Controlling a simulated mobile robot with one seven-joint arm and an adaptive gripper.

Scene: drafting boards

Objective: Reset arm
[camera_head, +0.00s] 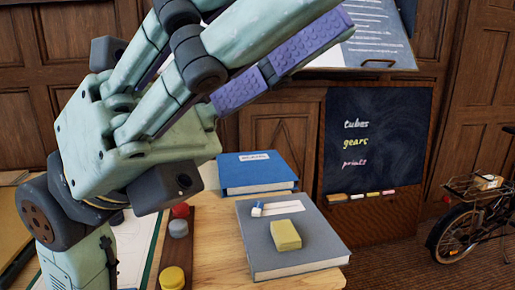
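My gripper (285,45) fills the upper left of the head view, close to the camera. It has pale green links, dark joints and purple textured pads. Its fingers point up and to the right, and part of it is cut off by the top edge. I cannot tell whether the fingers are apart or together. No held object shows. The gripper appears raised in front of the wooden desk (215,240), and my arm hides part of the desk's left side.
A blue book (255,178) and a grey book (270,240) with a yellow block (285,235) and a small blue-white item (257,209) lie on the desk. A strip with coloured knobs (178,228) is at left. A chalkboard (375,145) and bicycle (460,235) stand right.

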